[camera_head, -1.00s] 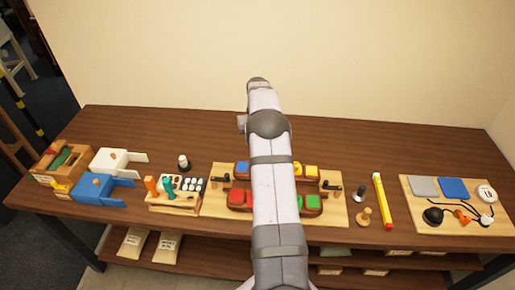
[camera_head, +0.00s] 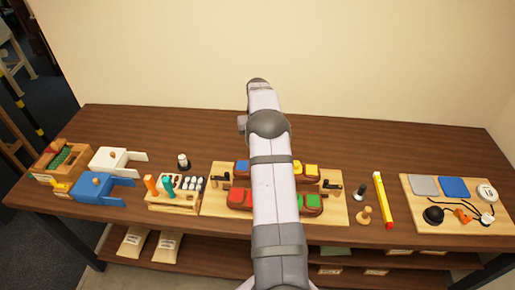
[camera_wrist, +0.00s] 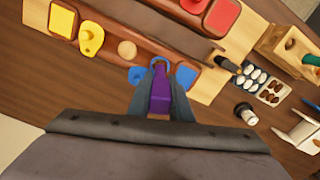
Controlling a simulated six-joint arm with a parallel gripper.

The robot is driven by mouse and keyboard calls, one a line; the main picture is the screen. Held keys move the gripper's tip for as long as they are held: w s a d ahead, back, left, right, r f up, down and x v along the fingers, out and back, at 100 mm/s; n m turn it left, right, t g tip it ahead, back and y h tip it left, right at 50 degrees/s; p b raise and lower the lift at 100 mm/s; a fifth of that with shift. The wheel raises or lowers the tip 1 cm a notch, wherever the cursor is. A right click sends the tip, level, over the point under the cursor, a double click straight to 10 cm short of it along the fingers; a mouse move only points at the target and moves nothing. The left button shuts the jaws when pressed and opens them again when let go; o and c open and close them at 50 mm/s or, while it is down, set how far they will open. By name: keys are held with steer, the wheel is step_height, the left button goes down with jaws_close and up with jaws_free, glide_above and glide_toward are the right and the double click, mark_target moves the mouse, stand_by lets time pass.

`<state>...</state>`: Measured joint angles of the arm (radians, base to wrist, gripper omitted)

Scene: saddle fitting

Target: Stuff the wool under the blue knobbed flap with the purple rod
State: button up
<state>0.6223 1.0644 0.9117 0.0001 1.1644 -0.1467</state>
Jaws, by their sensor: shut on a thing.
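My gripper (camera_wrist: 160,88) is shut on the purple rod (camera_wrist: 160,98), which shows between the fingers in the wrist view. Blue parts surround the rod's far end: a flat blue flap (camera_wrist: 187,75) to the right, and a rounded blue piece (camera_wrist: 138,76) to the left. A blue curved edge shows just beyond the rod; I cannot tell whether they touch. In the head view the blue flap (camera_head: 242,167) sits at the back left of the saddle board, and my arm hides the gripper and rod. I cannot make out the wool.
The wooden board (camera_head: 213,205) also holds yellow flaps (camera_head: 311,171), red flaps (camera_head: 237,197) and a green flap (camera_head: 313,202). A block with handled tools (camera_head: 175,200) and blue box (camera_head: 95,187) stand left. A yellow stick (camera_head: 383,200) lies right.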

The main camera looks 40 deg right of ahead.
steer(key=shift+f+b, duration=0.65)
steer(key=shift+f, duration=0.7)
stand_by(1.0)
steer(key=shift+r, duration=0.1)
steer(key=shift+r+p, duration=2.8)
steer(key=shift+r, duration=1.2)
steer(key=shift+a+f, duration=0.1)
